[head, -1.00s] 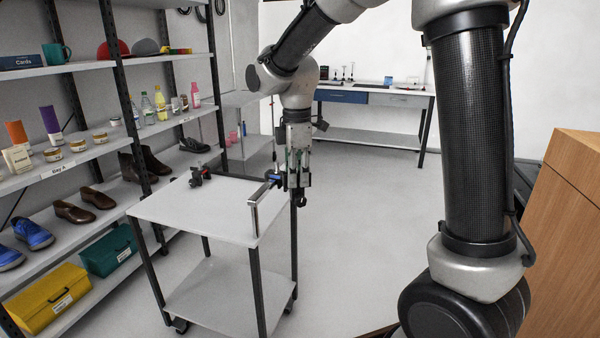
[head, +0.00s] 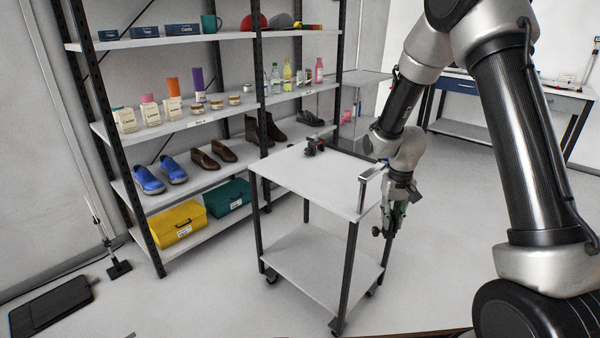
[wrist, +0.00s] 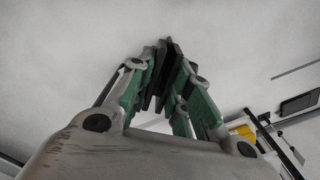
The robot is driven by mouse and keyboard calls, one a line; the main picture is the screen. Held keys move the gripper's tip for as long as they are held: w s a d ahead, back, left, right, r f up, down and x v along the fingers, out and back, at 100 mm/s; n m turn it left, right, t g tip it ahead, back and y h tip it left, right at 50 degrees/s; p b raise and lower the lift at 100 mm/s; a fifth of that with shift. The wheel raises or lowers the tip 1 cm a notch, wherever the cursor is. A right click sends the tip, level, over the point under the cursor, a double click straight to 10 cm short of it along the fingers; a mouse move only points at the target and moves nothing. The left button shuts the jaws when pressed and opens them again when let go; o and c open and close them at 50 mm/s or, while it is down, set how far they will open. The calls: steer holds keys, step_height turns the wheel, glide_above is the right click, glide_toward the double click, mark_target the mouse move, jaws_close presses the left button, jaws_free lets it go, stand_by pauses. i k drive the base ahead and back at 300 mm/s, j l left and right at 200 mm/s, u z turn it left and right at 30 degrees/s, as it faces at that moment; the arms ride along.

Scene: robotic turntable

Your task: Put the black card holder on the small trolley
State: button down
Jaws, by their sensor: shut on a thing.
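The small trolley (head: 290,180) stands in the middle of the head view, with a light grey top, a lower shelf and black legs. My gripper (head: 385,232) hangs just past its right edge, by the metal handle, with the fingers pointing down. In the wrist view my gripper (wrist: 162,72) is shut on a thin dark piece, the black card holder (wrist: 164,50), between its fingertips. The dark finger pads hide much of it and its edges are hard to make out. In the head view the held piece is too small to tell apart from the fingers.
A shelf rack (head: 200,125) with shoes, bottles and boxes stands behind on the left. A workbench (head: 480,95) stands at the back right.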

mark_target(288, 166)
steer(key=u, duration=0.45)
steer(key=j+u, duration=0.1)
steer(key=u, duration=0.4)
steer(key=i+u, duration=0.1)
steer(key=u, duration=0.8)
steer(key=i+u, duration=0.2)
steer(key=i, duration=1.6)
steer(key=i+z, duration=0.2)
steer(key=z, duration=0.3)
steer(key=i+j+z, duration=0.1)
steer(key=z, duration=0.4)
steer(key=i+j+z, duration=0.15)
steer(key=z, duration=0.35)
steer(key=i+j, duration=0.05)
